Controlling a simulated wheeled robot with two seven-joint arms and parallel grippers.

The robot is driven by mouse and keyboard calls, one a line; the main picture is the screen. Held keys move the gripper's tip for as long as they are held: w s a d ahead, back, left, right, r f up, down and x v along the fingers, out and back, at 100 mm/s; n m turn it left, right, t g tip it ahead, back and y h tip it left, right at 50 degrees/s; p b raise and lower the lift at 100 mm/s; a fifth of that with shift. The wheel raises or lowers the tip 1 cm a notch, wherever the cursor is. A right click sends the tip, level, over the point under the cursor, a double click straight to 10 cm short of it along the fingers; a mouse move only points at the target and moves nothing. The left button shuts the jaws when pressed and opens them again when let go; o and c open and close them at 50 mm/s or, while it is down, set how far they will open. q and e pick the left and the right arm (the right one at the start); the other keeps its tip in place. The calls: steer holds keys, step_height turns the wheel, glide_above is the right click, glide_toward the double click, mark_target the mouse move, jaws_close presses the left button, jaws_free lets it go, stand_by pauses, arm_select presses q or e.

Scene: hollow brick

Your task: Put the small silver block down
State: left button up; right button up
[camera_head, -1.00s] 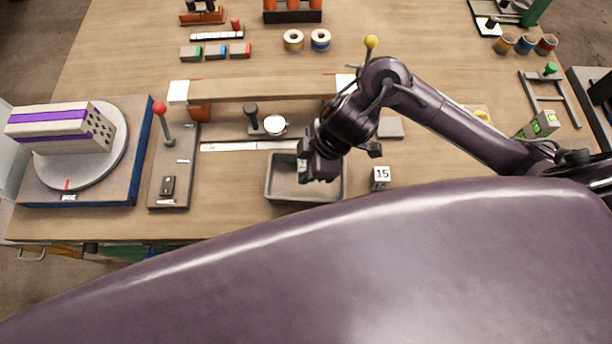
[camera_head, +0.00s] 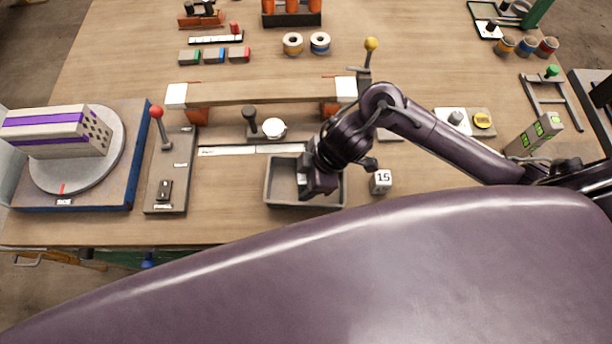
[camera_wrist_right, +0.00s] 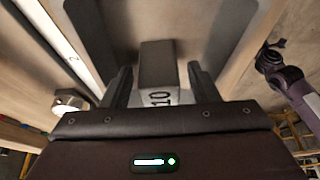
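The small silver block (camera_wrist_right: 158,66), marked "10", shows in the right wrist view over the floor of the grey tray (camera_wrist_right: 205,35). In the wrist view the right gripper's fingers (camera_wrist_right: 160,86) stand apart on either side of the block, with a narrow gap at each side. I cannot tell for sure whether the block rests on the tray floor. My left gripper is not in view.
A white cube marked "15" (camera_head: 381,182) stands just right of the tray. A beam on supports (camera_head: 262,92) and a round knob (camera_head: 273,128) lie behind it. A red-knobbed lever board (camera_head: 170,185) and turntable (camera_head: 117,155) are to the left.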

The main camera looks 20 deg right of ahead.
steer(key=shift+r, duration=0.3)
steer(key=p+v, duration=0.2)
steer(key=v, duration=0.9)
steer(key=shift+d+r+p, duration=0.25)
steer(key=shift+r+p, duration=0.05)
steer(key=shift+s, duration=0.15)
